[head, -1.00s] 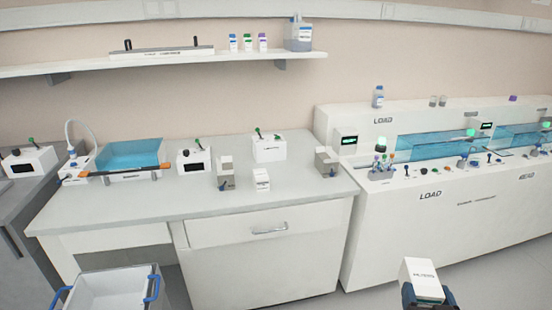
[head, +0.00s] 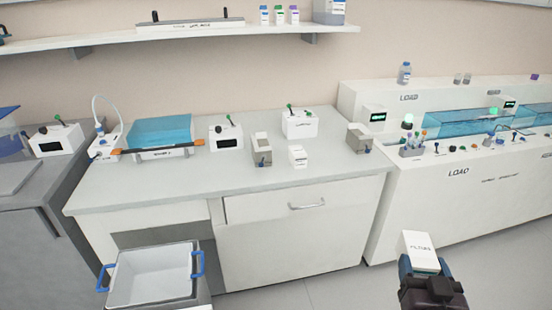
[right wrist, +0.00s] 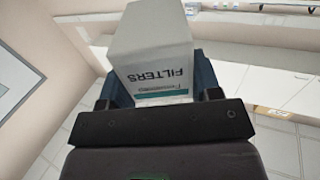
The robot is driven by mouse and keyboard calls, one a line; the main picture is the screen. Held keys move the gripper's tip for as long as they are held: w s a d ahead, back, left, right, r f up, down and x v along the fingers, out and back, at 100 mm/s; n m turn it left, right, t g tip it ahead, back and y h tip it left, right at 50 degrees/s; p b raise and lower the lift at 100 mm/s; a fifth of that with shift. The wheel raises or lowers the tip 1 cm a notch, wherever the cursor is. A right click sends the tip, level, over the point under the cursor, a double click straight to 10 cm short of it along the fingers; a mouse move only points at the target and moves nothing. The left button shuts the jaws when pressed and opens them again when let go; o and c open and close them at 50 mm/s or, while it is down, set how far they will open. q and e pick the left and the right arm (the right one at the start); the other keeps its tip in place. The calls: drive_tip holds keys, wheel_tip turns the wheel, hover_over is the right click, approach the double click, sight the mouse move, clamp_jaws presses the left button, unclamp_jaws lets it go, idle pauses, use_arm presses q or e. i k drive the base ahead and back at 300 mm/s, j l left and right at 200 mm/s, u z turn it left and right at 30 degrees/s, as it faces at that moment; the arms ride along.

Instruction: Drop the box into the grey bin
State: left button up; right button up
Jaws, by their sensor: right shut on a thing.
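A white box (head: 419,250) is held in my right gripper (head: 420,268) at the lower right of the head view, in front of the machine. In the right wrist view the box (right wrist: 150,45) reads "FILTERS" and sits between the two dark blue fingers. The grey bin (head: 150,275) is at the lower left of the head view. It is open at the top, looks empty, and has blue handles at its sides. The right gripper is well to the right of the bin. My left gripper is not in view.
A grey bench (head: 230,185) with a drawer stands behind the bin. It carries small devices, a blue-lidded bath (head: 160,132) and another white box (head: 298,156). A long white machine (head: 470,200) stands at the right. Floor (head: 320,285) is clear between bin and gripper.

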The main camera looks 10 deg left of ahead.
sight(168, 289)
drive_tip(key=k+j, duration=0.1)
drive_tip(key=j, duration=1.75)
drive_tip(key=k+j, duration=0.15)
drive_tip(key=j, duration=0.8)
drive_tip(key=k+j, duration=0.1)
drive_tip(key=j, duration=1.75)
drive_tip(key=k, duration=0.05)
